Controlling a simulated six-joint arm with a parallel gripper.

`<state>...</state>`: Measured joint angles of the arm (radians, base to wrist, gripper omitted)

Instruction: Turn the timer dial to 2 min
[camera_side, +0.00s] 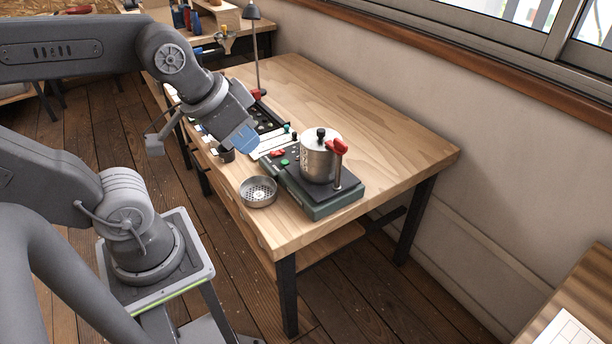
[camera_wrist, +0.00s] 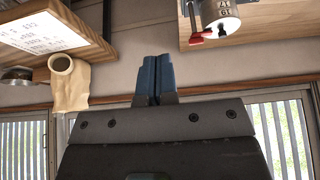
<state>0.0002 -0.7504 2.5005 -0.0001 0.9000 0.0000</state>
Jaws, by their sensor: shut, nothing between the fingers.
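A machine with a dark green base (camera_side: 335,206) stands near the table's front right corner and carries a metal canister (camera_side: 318,162). A red handle (camera_side: 337,147) is beside the canister. Its low panel has a red part (camera_side: 277,153) and a green button (camera_side: 284,163). I cannot tell which part is the timer dial. My gripper (camera_side: 243,139), with blue fingers, is in the air to the left of the canister, apart from the machine.
A perforated metal dish (camera_side: 258,191) sits by the front edge. A dark cup (camera_side: 226,154) and a dark tray (camera_side: 262,118) are left of the machine. A lamp (camera_side: 254,50) stands farther back. The table's right half (camera_side: 385,145) is clear. The wrist view shows a cream sack (camera_wrist: 70,88).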

